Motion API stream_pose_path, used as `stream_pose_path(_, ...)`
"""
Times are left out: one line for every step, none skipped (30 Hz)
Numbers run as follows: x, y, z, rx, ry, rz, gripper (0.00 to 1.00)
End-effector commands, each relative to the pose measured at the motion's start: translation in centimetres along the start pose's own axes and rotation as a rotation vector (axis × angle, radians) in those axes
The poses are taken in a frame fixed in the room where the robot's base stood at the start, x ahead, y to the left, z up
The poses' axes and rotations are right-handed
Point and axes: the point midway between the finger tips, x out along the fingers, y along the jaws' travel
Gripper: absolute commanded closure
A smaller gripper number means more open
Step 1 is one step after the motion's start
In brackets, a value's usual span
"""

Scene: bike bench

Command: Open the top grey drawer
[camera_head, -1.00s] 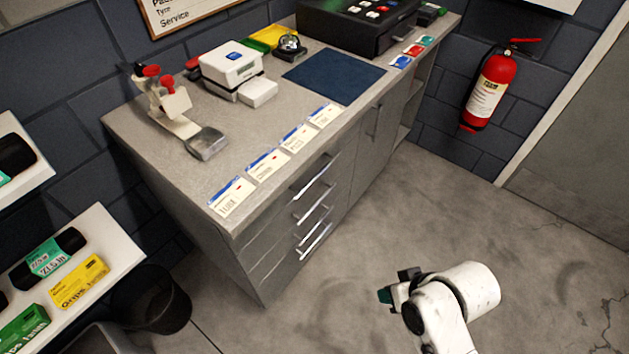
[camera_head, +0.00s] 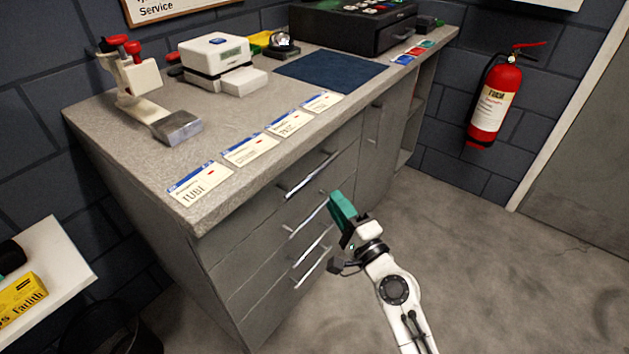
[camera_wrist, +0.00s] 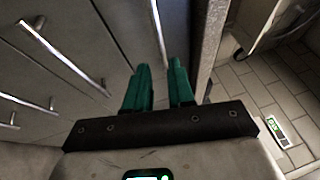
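The top grey drawer (camera_head: 290,205) is the uppermost of several in the grey bench, just under the worktop, and looks closed. Its silver bar handle (camera_head: 311,174) is free. My gripper (camera_head: 341,205) with green fingers is in front of the drawers, a little right of and below that handle in the head view, apart from it. In the wrist view my gripper (camera_wrist: 160,85) is open and empty, with a gap between its fingers. A bar handle (camera_wrist: 158,35), seemingly the top one, lies ahead of that gap near the worktop edge.
Lower drawer handles (camera_head: 313,243) stick out below. The worktop (camera_head: 240,120) carries cards, a blue mat (camera_head: 330,72), a scale (camera_head: 216,58) and a clamp stand (camera_head: 135,85). A shelf (camera_head: 60,260) and bin (camera_head: 110,325) stand left. The floor (camera_head: 500,260) at right is clear.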

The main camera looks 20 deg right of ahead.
Motion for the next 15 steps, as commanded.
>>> stream_pose_path(0.6, -0.3, 0.1, 0.0, -0.001, -0.002, 0.77)
stream_pose_path(1.0, -0.3, 0.1, 0.0, -0.001, -0.002, 0.77)
stream_pose_path(1.6, -0.3, 0.1, 0.0, -0.002, -0.002, 0.77)
stream_pose_path(2.1, -0.4, 0.1, -0.001, -0.002, -0.002, 0.77)
stream_pose_path(2.6, -0.4, 0.1, -0.001, -0.002, -0.002, 0.77)
stream_pose_path(3.4, -0.3, 0.1, -0.002, -0.002, -0.002, 0.77)
stream_pose_path(3.9, -0.3, 0.1, -0.002, -0.002, -0.001, 0.77)
stream_pose_path(4.5, -0.3, 0.1, -0.003, -0.002, -0.002, 0.77)
stream_pose_path(5.2, -0.3, 0.1, -0.003, -0.003, -0.001, 0.77)
stream_pose_path(5.8, -0.3, 0.1, -0.003, -0.003, -0.001, 0.77)
stream_pose_path(6.3, -0.2, 0.1, -0.004, -0.003, 0.0, 0.77)
stream_pose_path(7.0, -0.2, 0.1, -0.004, -0.003, 0.0, 0.77)
stream_pose_path(7.4, -0.2, 0.1, -0.004, -0.003, 0.0, 0.77)
stream_pose_path(7.9, -0.2, 0.1, -0.003, -0.003, 0.0, 0.77)
stream_pose_path(8.4, -0.1, 0.1, -0.003, -0.003, 0.001, 0.77)
